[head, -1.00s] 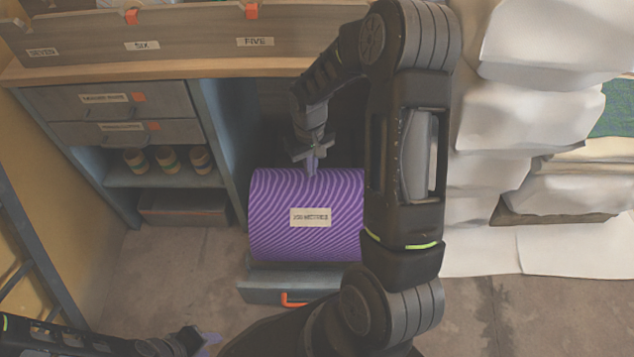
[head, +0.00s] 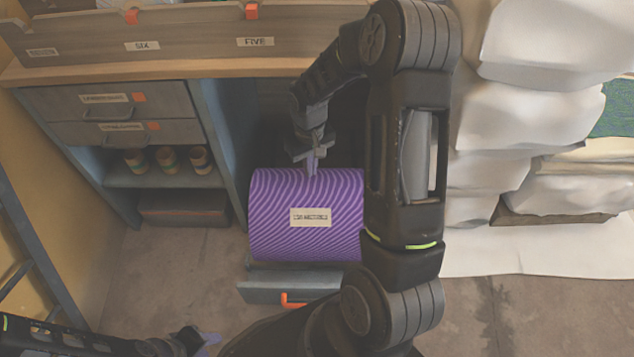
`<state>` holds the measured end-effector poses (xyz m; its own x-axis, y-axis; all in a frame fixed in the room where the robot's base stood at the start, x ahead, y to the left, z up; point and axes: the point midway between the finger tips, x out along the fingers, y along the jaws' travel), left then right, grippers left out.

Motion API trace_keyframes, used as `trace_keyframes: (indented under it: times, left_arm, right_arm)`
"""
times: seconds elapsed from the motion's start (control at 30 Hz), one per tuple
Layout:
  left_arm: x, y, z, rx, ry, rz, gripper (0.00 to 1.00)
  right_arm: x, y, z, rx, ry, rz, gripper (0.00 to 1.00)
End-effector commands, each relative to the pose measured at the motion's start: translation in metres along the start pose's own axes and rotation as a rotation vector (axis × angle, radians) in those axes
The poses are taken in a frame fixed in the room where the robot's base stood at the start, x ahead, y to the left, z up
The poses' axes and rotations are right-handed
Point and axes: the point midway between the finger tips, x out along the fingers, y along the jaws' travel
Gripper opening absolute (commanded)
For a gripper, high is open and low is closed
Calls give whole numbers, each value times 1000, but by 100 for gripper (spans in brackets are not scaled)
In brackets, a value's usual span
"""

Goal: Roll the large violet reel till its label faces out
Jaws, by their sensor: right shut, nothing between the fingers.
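The large violet reel (head: 285,238) has wavy light stripes and lies on its side in the middle of the head view. Its pale label (head: 310,217) is on the side turned toward me, and its small print cannot be read. My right gripper (head: 311,170) is shut and empty at the reel's top back edge; I cannot tell whether its fingertips touch the reel. My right arm hides the reel's right end. My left gripper (head: 207,342) is low at the left, near the bottom edge, and its finger opening is unclear.
At the left stands a grey cabinet (head: 192,102) with drawers and several small spools. White stacked bundles (head: 530,110) fill the right. The floor (head: 170,270) left of the reel is clear.

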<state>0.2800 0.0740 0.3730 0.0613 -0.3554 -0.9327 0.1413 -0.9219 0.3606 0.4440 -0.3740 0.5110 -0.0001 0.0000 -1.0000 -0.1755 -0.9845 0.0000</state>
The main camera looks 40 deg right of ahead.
Motion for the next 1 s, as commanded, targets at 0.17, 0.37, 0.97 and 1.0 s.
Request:
trace_keyframes:
  times: [0.17,0.37,0.97,1.0]
  left_arm:
    - [0,0,0,0,0,0,36]
    - [0,0,0,0,0,0,36]
    - [11,-4,0,0,0,0,36]
    - [12,-5,0,0,0,0,36]
  right_arm:
    - [0,0,0,0,0,0,0]
    - [0,0,0,0,0,0,0]
    - [16,0,0,0,0,0,0]
    - [17,0,0,0,0,0,0]
